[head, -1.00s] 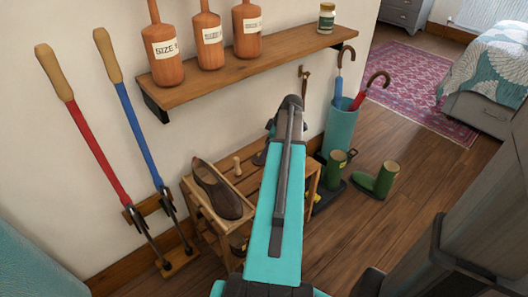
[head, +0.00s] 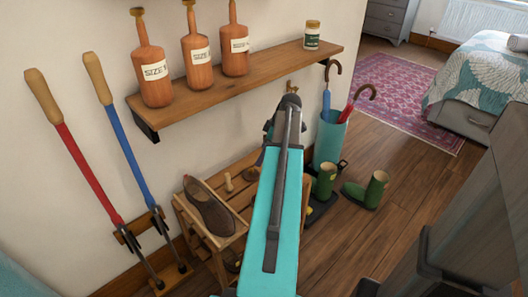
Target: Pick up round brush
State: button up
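A small upright wooden knob or handle (head: 229,182) stands on the slatted wooden bench (head: 242,200), just right of a brown shoe (head: 208,207). It may be the round brush, but it is too small to be sure. A dark, partly hidden shape (head: 256,165) is farther back on the bench beside my arm; I cannot tell what it is. My teal arm reaches from the bottom centre over the bench and covers its right part. My gripper is hidden behind the arm, so its fingers do not show.
A wall shelf (head: 225,83) above the bench holds orange bottles (head: 150,75) and a small jar (head: 312,37). Red-handled (head: 85,160) and blue-handled (head: 122,135) tools lean at left.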

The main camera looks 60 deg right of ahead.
aim_at(229, 187)
jog(key=k, duration=1)
